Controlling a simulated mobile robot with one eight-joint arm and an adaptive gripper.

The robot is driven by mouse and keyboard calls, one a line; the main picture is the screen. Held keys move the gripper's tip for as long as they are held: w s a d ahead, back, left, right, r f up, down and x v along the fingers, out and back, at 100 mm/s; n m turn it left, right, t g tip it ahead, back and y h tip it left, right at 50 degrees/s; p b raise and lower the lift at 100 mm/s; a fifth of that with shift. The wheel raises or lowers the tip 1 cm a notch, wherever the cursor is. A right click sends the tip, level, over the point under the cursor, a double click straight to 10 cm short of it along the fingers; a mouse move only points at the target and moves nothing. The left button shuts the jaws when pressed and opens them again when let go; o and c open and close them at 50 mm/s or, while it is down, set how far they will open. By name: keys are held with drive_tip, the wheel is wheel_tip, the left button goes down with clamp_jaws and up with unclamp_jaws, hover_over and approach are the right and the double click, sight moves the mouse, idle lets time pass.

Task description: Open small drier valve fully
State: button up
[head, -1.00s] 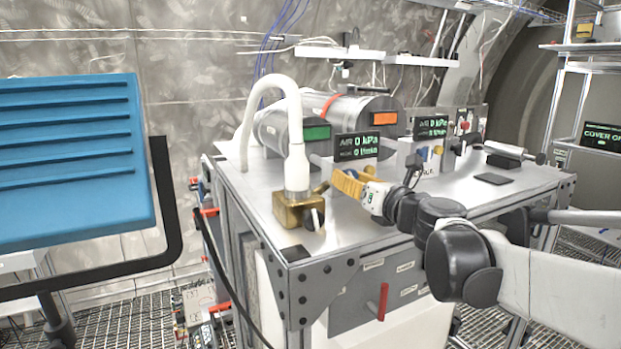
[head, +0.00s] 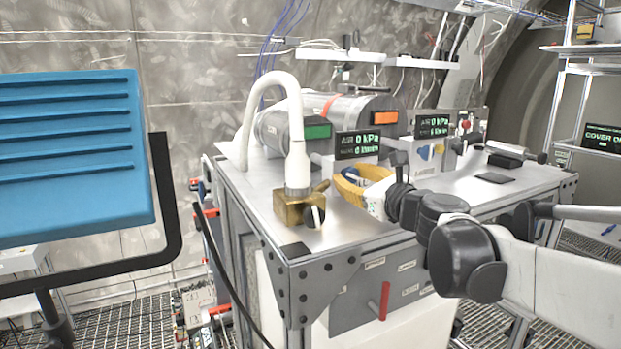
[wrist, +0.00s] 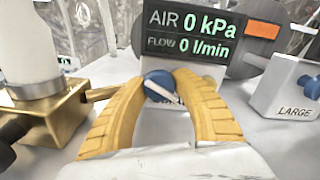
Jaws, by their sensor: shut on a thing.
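The small drier valve knob (wrist: 157,84) is a round blue knob with a white pointer bar, on the front of a light block below a display. Its pointer slants from upper left to lower right in the wrist view. My gripper (wrist: 160,88) has yellow ribbed fingers, one on each side of the knob, and is shut on it. In the head view my gripper (head: 350,180) reaches in from the right over the bench, and its fingers hide most of the knob.
A brass fitting (wrist: 48,115) with a white hose stands close left, its stub near my left finger. The display (wrist: 195,35) reads AIR 0 kPa, FLOW 0 l/min. A block marked LARGE (wrist: 290,92) is at right. The steel bench top (head: 345,232) is clear in front.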

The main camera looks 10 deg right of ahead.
drive_tip(key=shift+n, duration=0.6)
drive_tip(key=o, duration=1.2)
drive_tip(key=shift+s, duration=0.15)
drive_tip(key=v, duration=1.2)
